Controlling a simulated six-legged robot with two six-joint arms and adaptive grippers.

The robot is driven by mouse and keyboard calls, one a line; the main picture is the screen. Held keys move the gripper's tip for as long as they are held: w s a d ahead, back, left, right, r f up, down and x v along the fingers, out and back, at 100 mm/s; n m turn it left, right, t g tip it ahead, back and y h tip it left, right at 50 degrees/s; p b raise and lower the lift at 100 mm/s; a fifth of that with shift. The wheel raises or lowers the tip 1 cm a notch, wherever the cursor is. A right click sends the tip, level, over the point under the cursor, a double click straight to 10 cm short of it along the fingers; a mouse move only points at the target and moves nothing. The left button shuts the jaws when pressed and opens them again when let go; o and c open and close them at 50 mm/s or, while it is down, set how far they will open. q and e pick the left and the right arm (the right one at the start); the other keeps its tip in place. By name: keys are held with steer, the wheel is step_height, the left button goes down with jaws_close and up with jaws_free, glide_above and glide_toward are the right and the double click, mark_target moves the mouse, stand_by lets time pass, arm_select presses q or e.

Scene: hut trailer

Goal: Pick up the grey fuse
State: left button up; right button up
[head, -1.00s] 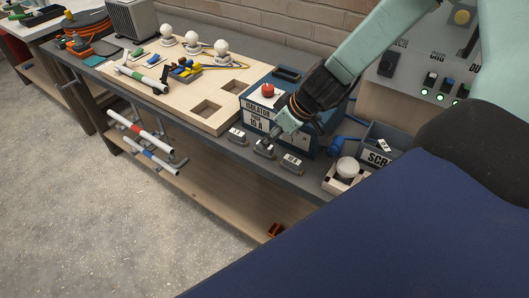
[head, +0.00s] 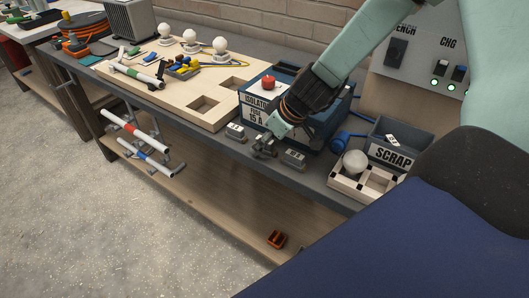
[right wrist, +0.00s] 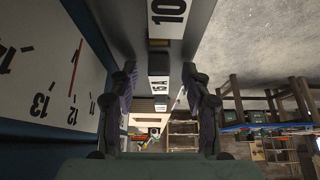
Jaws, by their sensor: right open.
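Three small grey fuses with white labels stand in a row along the bench's front edge: a left fuse (head: 235,132), a middle fuse (head: 262,151) and a right fuse (head: 293,159). My right gripper (head: 264,143) is low over the middle fuse and hides most of it. In the right wrist view the open right gripper (right wrist: 160,92) has one finger on each side of a block labelled 15 A (right wrist: 158,86). A block labelled 10 (right wrist: 167,14) is at the top of that view. Whether the fingers touch the fuse cannot be told. My left gripper is not in view.
A blue box (head: 312,128) with an isolator label and a red knob (head: 268,82) stands close behind the fuses. A scrap bin (head: 390,155) and a white-bulb holder (head: 352,183) are to the right. A pale board (head: 135,80) with square recesses lies left.

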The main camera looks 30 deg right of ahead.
steer(key=shift+f, duration=0.25)
steer(key=shift+w+r, duration=0.1)
steer(key=shift+r, duration=0.05)
steer(key=c, duration=0.9)
